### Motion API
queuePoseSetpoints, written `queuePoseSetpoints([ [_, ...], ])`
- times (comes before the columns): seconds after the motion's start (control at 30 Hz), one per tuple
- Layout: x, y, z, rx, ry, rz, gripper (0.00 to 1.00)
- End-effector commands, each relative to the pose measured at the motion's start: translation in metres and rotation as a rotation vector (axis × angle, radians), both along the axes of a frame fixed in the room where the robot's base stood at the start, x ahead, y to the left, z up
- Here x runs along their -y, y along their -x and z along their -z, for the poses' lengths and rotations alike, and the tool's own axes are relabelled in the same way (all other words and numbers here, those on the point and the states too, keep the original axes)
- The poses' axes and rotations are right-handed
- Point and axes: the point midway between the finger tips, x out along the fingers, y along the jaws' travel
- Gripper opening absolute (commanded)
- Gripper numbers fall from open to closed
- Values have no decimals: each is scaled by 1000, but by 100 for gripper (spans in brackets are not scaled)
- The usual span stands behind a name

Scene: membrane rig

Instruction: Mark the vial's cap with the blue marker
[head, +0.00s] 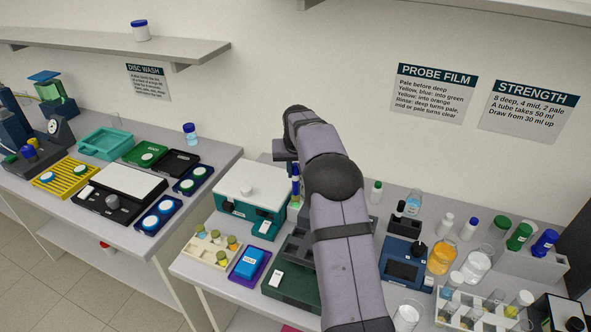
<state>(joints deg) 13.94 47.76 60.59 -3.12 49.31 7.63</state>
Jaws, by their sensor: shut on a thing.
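My gripper (292,160) is behind the upper end of my arm, over the back of the right-hand bench, and points down. It is shut on a slim blue thing (295,170), which looks like the blue marker; my arm partly hides it. Whether the cap bears a mark is too small to see.
A white-lidded teal box (250,187) stands just left of the gripper. A blue pack on a purple tray (249,263) and a cream rack (210,248) are in front. A blue device (404,264), bottles and a tube rack crowd the right. A shelf (110,48) hangs upper left.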

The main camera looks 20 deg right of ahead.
Motion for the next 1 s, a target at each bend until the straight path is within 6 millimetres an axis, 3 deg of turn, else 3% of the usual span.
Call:
queuePoseSetpoints([
  [1.0,0,0,6,0,0,0,1],
])
